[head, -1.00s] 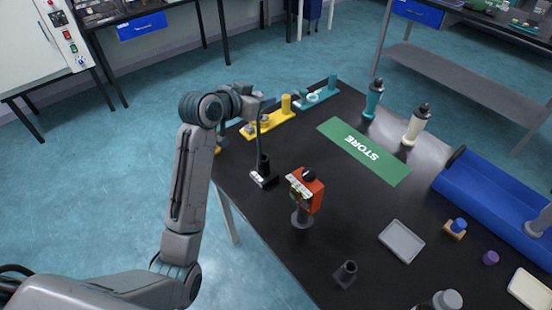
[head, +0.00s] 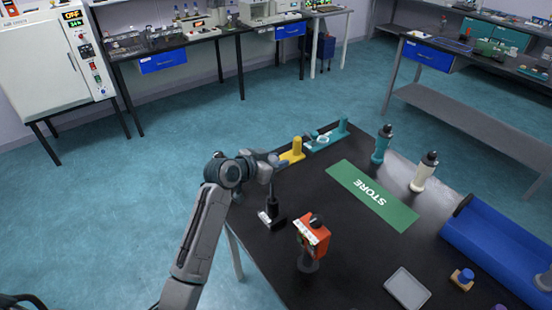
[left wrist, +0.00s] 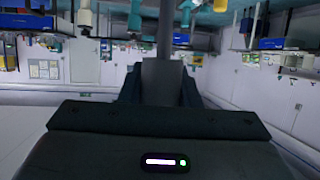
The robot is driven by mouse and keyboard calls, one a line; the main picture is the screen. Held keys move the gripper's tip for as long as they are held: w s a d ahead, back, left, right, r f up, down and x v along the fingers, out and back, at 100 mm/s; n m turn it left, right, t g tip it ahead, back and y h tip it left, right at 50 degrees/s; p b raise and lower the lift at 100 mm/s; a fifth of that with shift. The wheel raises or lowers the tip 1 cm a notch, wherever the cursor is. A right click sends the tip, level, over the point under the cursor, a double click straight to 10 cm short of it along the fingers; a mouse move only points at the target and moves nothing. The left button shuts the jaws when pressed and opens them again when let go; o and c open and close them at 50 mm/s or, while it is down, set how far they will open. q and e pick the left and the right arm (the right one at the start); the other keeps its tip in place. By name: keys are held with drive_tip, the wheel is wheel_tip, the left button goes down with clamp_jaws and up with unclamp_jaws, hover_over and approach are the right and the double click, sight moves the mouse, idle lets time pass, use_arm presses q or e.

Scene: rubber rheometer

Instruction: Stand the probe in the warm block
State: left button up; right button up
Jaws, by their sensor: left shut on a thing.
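My left gripper (head: 268,168) is above the table's left edge, shut on the probe (head: 271,188), a thin dark rod that hangs down about upright. In the left wrist view the probe (left wrist: 165,30) rises as a dark rod from between the fingers. Directly below the gripper is a small black block (head: 272,221) with a white label and a dark upright socket, probably the warm block. The probe's lower end meets the top of this socket in the picture; I cannot tell how deep it sits. My right gripper is out of view.
An orange device (head: 313,237) on a stand is close to the right of the block. Yellow (head: 292,155) and teal (head: 328,138) fixtures stand behind. A green STORE mat (head: 372,196), two bottles, a grey tray (head: 407,288) and a blue bin (head: 500,245) are further right.

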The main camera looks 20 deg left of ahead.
use_arm(q)
drive_tip(key=o, duration=1)
drive_tip(key=shift+o, duration=0.2)
drive_tip(key=shift+s, duration=0.1)
drive_tip(key=shift+s+a, duration=0.1)
drive_tip(key=b+v, duration=0.3)
drive_tip(key=v, duration=0.8)
drive_tip(key=shift+s+a+r+b, duration=0.2)
drive_tip(key=shift+s+b, duration=0.05)
drive_tip(key=shift+b, duration=0.05)
